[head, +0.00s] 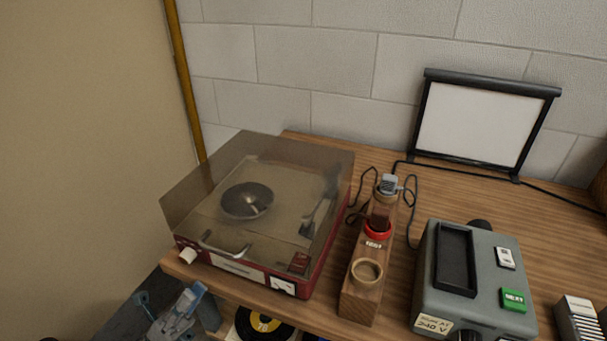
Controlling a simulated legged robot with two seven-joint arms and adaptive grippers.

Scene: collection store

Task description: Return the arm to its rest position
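A dark red record player (232,266) stands at the left end of the wooden table, its smoky see-through lid down. Through the lid I see a dark round platter (247,201) and, on its right, the tonearm (319,208); its exact seating is blurred by the lid. A curved handle shows at the front. My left gripper (167,297) is low at the bottom left, in front of and below the table edge, apart from the record player. Its fingers look spread, with nothing between them. My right gripper is out of view.
A wooden block (361,299) with a red button (377,231) stands right of the player. Further right is a grey slide viewer (477,306) with a green NEXT button. A small screen (473,122) stands behind. A record (262,326) lies below the tabletop. Cables cross the table.

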